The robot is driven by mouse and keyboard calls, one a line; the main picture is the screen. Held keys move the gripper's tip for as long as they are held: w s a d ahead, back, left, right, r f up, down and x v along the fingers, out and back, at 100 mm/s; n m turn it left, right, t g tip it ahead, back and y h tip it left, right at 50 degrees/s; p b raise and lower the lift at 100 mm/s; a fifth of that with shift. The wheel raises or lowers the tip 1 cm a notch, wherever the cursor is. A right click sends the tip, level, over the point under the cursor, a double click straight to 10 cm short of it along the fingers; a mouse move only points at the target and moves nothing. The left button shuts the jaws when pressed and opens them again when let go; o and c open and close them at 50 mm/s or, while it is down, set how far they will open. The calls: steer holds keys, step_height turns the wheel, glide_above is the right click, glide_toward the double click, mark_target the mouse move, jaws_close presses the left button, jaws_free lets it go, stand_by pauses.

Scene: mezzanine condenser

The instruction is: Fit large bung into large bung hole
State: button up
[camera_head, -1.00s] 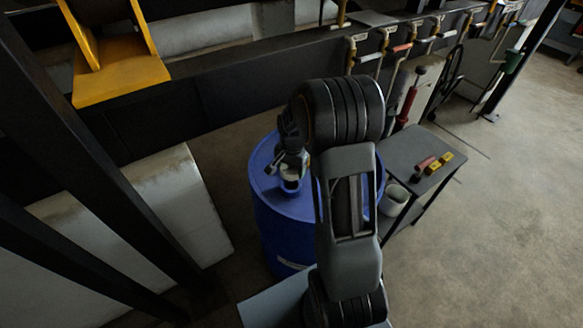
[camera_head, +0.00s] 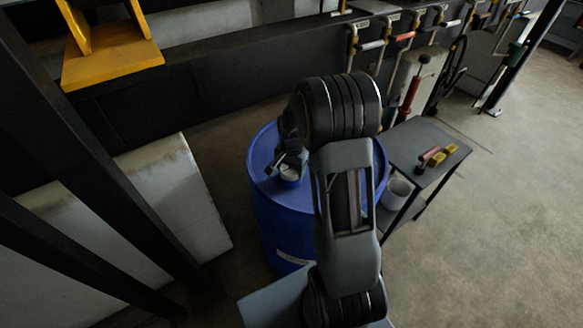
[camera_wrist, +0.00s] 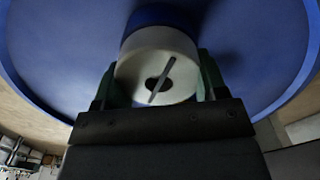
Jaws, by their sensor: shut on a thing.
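The large bung is a pale round plug with a dark centre and a thin bar across it. In the wrist view the bung (camera_wrist: 136,70) sits between the green fingers of my gripper (camera_wrist: 157,80), which is shut on it. A blue raised collar (camera_wrist: 150,32) on the drum top shows just beyond the bung; the hole itself is hidden. In the head view my gripper (camera_head: 287,162) is low over the left part of the blue drum (camera_head: 268,222), with the pale bung (camera_head: 290,173) at its tip. I cannot tell whether the bung is inside the collar or just above it.
A dark side table (camera_head: 420,142) with a red-handled item and yellow blocks (camera_head: 437,159) stands right of the drum. A white bucket (camera_head: 397,192) is below it. Pipes with valves (camera_head: 400,40) run along the back. Dark slanting beams (camera_head: 100,190) fill the left. Open floor lies right.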

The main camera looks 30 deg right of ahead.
steer(key=shift+f, duration=0.15)
steer(key=o, duration=0.9)
steer(key=shift+a+f, duration=0.1)
steer(key=shift+o, duration=0.5)
steer(key=shift+s, duration=0.1)
steer(key=shift+d+r, duration=0.2)
steer(key=shift+d, duration=0.05)
step_height(320, 180, up, 14)
steer(key=shift+w+a, duration=0.2)
steer(key=shift+a, duration=0.1)
